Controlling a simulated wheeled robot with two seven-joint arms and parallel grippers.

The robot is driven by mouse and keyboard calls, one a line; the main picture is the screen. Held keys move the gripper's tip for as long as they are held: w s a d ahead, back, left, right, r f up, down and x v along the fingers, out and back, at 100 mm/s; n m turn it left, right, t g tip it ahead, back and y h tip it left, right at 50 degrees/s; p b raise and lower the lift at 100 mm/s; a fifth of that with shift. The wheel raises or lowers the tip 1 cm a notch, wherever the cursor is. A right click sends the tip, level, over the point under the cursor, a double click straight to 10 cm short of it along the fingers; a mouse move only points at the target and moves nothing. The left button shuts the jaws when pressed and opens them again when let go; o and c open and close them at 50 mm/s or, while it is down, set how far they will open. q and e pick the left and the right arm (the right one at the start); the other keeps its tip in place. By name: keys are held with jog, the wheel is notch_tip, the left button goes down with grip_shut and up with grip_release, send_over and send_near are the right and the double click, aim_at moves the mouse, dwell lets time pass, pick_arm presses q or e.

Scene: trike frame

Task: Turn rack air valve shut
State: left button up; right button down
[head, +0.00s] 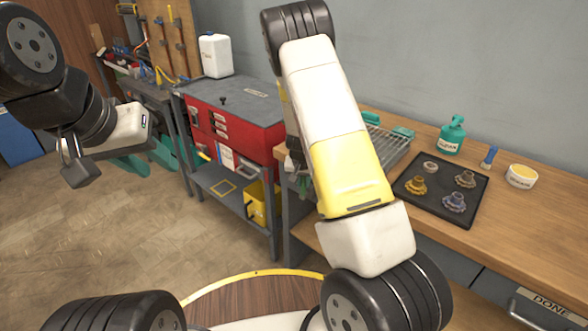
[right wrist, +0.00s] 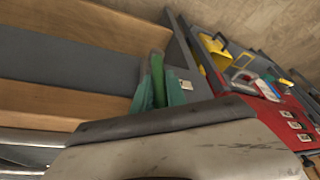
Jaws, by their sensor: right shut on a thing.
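In the right wrist view my right gripper (right wrist: 158,92) has its two teal fingers closed around a green upright piece (right wrist: 158,75), which looks like the valve's handle. It stands close to a grey post with a small white label (right wrist: 187,85). The valve's body is hidden behind the gripper's own housing. In the head view my right arm covers most of this spot, and only a bit of green shows beside the arm near the bench's left end. My left gripper (head: 78,172) hangs empty over the floor at the left, and its finger gap is unclear.
A red tool chest (head: 235,120) on a grey cart stands left of the right arm, with a yellow bin (head: 262,204) below. The wooden bench (head: 520,215) carries a black tray (head: 425,205) of gears, a green bottle (head: 452,136) and a tub (head: 521,177).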

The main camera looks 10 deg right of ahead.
jog(key=shift+s, duration=0.1)
dwell(0.6)
jog(key=s+d+f+m+t+y, duration=0.4)
jog(key=f+t+y, duration=0.3)
jog(key=t, duration=0.8)
jog(key=shift+s+y, duration=0.5)
jog(key=shift+s, duration=0.2)
jog(key=shift+d, duration=0.15)
dwell(0.5)
jog(key=c, duration=1.3)
grip_release()
jog(key=shift+f, duration=0.1)
jog(key=shift+c, duration=0.2)
